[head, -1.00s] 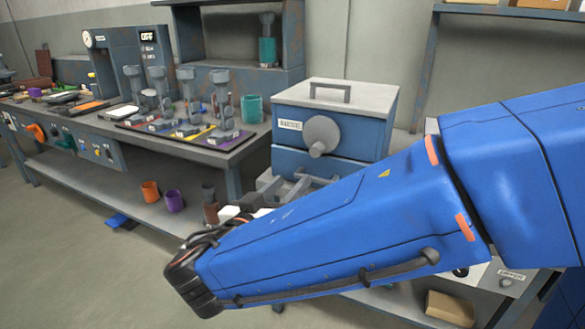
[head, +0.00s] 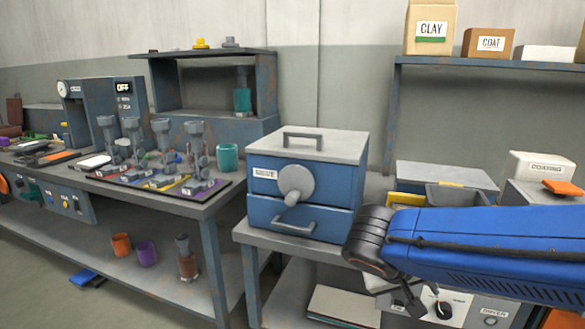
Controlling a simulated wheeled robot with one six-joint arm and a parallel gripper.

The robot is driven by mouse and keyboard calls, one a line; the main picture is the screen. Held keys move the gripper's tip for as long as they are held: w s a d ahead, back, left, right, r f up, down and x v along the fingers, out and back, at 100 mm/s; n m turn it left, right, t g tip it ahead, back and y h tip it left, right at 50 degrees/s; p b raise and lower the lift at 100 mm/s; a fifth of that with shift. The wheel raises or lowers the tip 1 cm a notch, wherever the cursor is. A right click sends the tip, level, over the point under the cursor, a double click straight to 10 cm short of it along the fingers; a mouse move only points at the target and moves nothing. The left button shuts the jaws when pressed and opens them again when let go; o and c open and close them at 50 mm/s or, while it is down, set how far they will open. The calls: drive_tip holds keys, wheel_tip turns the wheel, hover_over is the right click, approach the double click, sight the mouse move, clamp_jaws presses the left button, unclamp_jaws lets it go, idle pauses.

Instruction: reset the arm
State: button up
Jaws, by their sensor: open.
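My blue arm (head: 490,240) reaches in from the right edge in the head view. I cannot tell whether the joint touches the box.
A left bench holds a machine reading OFF (head: 123,88), a tool mat (head: 205,193) and a teal cup (head: 227,158). Orange (head: 121,245) and purple (head: 146,254) cups stand on its lower shelf. At right are a coating box (head: 540,166) and a high shelf (head: 500,66). Floor shows at lower left.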

drive_tip(key=s+d+f+y, duration=0.3)
drive_tip(key=s+y, duration=0.3)
drive_tip(key=s, duration=0.3)
drive_tip(key=shift+s+n+t+y, duration=0.3)
drive_tip(key=shift+n+y, duration=0.1)
idle(0.6)
